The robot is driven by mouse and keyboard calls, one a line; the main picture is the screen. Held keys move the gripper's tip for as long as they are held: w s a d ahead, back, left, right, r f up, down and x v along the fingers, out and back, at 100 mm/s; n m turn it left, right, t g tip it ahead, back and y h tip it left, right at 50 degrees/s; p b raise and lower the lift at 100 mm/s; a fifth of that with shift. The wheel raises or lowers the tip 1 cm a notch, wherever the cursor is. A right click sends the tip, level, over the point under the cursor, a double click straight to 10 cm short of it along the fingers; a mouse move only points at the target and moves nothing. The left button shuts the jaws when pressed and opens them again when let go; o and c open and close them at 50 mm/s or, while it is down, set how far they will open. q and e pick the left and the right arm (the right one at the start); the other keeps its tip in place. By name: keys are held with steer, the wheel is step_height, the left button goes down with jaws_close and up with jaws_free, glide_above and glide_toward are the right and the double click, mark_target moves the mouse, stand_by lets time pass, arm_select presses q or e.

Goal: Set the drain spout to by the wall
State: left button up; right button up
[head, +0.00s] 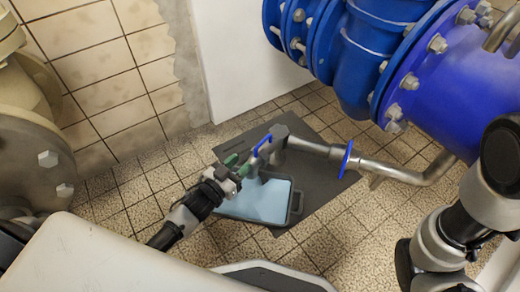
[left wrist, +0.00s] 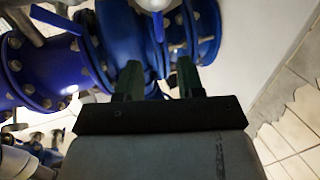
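The drain spout (head: 279,137) is a grey metal fitting at the end of a pipe, above the tray, with a blue lever (head: 262,145) on its near left side. My left gripper (head: 238,165) has green fingertips and is just left of the spout, close to the lever. In the left wrist view the two fingers (left wrist: 160,78) stand apart, with no object clearly held between them. A blue lever (left wrist: 157,25) and a pale metal part show beyond them. I cannot tell whether the fingers touch the spout. My right arm shows at the right; its gripper is not visible.
A grey tray (head: 299,203) with pale blue water stands on a dark mat (head: 325,205) below the spout. Large blue flanged pipes (head: 350,60) fill the upper right. A white wall (head: 235,70) stands behind; a beige flange (head: 35,150) is at left. The tiled floor around the mat is clear.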

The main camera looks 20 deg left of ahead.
mark_target(259, 144)
arm_select(q)
steer(key=b+x, duration=0.5)
steer(key=x, duration=0.3)
steer(key=shift+w+d+f, duration=0.15)
steer(key=shift+w+f, duration=0.05)
steer(key=shift+w, duration=0.1)
steer(key=shift+w+d+r, duration=0.1)
steer(key=shift+w+r, duration=0.05)
steer(key=shift+w, duration=0.2)
steer(key=shift+c, duration=0.2)
jaws_close()
